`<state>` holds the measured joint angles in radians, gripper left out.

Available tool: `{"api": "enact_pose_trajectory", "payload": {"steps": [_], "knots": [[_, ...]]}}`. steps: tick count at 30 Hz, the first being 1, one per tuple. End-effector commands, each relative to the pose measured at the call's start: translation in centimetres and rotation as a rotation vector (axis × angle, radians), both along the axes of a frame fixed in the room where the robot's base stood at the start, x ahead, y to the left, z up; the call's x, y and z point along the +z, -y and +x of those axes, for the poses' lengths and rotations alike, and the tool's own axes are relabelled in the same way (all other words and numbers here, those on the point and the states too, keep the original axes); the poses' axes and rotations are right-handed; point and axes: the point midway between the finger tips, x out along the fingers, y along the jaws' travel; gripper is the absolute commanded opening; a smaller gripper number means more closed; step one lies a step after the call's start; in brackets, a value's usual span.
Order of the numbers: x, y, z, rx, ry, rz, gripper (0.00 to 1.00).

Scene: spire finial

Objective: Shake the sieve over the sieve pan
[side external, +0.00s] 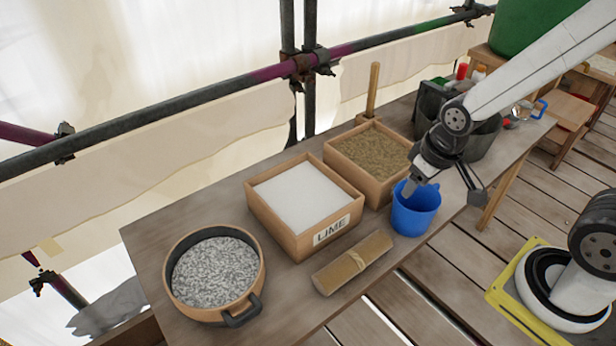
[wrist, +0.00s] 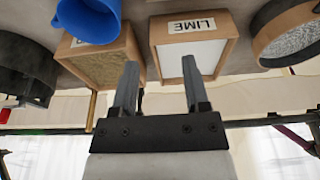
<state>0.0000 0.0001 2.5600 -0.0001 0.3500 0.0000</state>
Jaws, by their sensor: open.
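A round wood-walled vessel (side external: 262,272) with a dark handle, which looks like the sieve, stands at the front left of the bench. Grey grains fill it. Its rim also shows at the right of the wrist view (wrist: 262,44). A dark round tub (side external: 485,141), possibly the sieve pan, stands at the bench's right end, partly hidden behind my arm. My gripper (side external: 442,190) is open and empty beside the blue jug, far to the right of the sieve. Its two fingers stand apart in the wrist view (wrist: 159,68).
A wooden box of white lime (side external: 298,196) and a box of sand (side external: 370,152) stand mid-bench. A blue jug (side external: 414,212) is close to my gripper. A tied roll (side external: 352,262) lies at the front edge. A scaffold pole (side external: 190,97) runs behind the bench.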

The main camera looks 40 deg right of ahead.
Motion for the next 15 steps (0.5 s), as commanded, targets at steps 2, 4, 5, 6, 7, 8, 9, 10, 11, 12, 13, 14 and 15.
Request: {"api": "enact_pose_trajectory", "payload": {"steps": [2,4,5,6,7,8,9,10,11,12,13,14,15], "knots": [[0.0,0.0,0.0,0.0,0.0,0.0,0.65],[0.0,0.0,0.1,0.005,0.002,-0.001,0.65],[0.0,-0.1,0.1,0.011,0.003,-0.003,0.65],[-0.1,-0.1,0.2,0.023,0.007,-0.006,0.65],[-0.2,-0.2,0.4,0.036,0.01,-0.009,0.65],[-0.3,-0.2,0.5,0.052,0.014,-0.013,0.65],[-0.4,-0.4,0.8,0.082,0.022,-0.021,0.65],[-0.6,-0.5,1.1,0.108,0.029,-0.029,0.65],[-0.7,-0.6,1.4,0.141,0.037,-0.037,0.65],[-1.0,-0.8,1.8,0.19,0.05,-0.051,0.65],[-1.2,-1.1,2.2,0.233,0.062,-0.062,0.65],[-1.4,-1.3,2.6,0.281,0.075,-0.076,0.65],[-1.8,-1.7,3.3,0.35,0.095,-0.094,0.65]]}}
